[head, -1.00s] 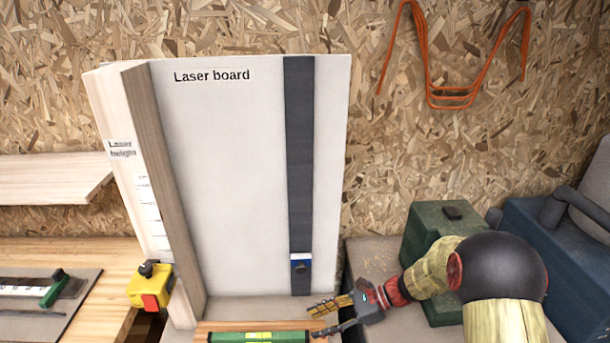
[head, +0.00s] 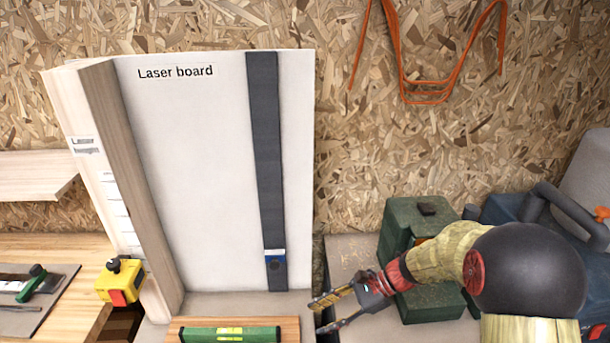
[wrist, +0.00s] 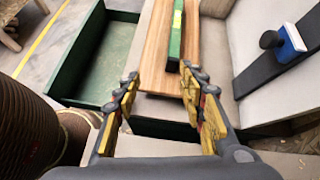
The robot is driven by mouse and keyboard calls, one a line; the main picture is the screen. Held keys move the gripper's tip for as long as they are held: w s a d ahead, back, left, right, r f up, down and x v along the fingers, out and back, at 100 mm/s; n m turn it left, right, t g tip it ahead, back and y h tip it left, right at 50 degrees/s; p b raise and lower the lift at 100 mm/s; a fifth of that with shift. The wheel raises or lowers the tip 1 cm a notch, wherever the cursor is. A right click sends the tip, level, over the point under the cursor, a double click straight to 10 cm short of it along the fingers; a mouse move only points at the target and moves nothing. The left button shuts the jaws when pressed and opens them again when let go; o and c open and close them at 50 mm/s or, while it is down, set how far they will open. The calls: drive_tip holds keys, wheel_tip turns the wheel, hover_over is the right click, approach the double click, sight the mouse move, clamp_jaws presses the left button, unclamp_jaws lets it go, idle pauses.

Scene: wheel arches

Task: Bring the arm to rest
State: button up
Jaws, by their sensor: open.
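My gripper (head: 322,314) is at the lower middle of the head view, to the right of a green spirit level (head: 230,334). Its fingers are spread and nothing is between them. In the wrist view my gripper (wrist: 165,105) is also open and empty, with its fingers pointing toward the wooden board (wrist: 156,50) and the green level (wrist: 175,38) on it. The level appears beyond the fingertips, apart from them. My arm reaches in from the lower right of the head view.
The white laser board (head: 205,180) stands upright behind, with a dark strip and blue slider (head: 276,264). A yellow box with a red button (head: 120,283) is at left. Green (head: 425,235) and blue (head: 515,212) cases stand near my arm. A green bin (wrist: 85,65) shows in the wrist view.

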drive_tip(key=s+d+r+n+t+h, duration=0.3)
drive_tip(key=s+d+r+n+h, duration=0.2)
drive_tip(key=s+r, duration=0.4)
drive_tip(key=s+d+r+n+t+h, duration=0.3)
drive_tip(key=s+d+r+n+h, duration=0.2)
drive_tip(key=s+d+r+n, duration=0.3)
drive_tip(key=s+r+n, duration=0.1)
drive_tip(key=s, duration=0.2)
drive_tip(key=shift+s+d+r+h, duration=0.15)
drive_tip(key=shift+r+h, duration=0.15)
drive_tip(key=shift+s+d+r+n+t, duration=0.15)
drive_tip(key=shift+s+d+n+t, duration=0.05)
drive_tip(key=shift+d+n+t, duration=0.2)
drive_tip(key=shift+c, duration=0.3)
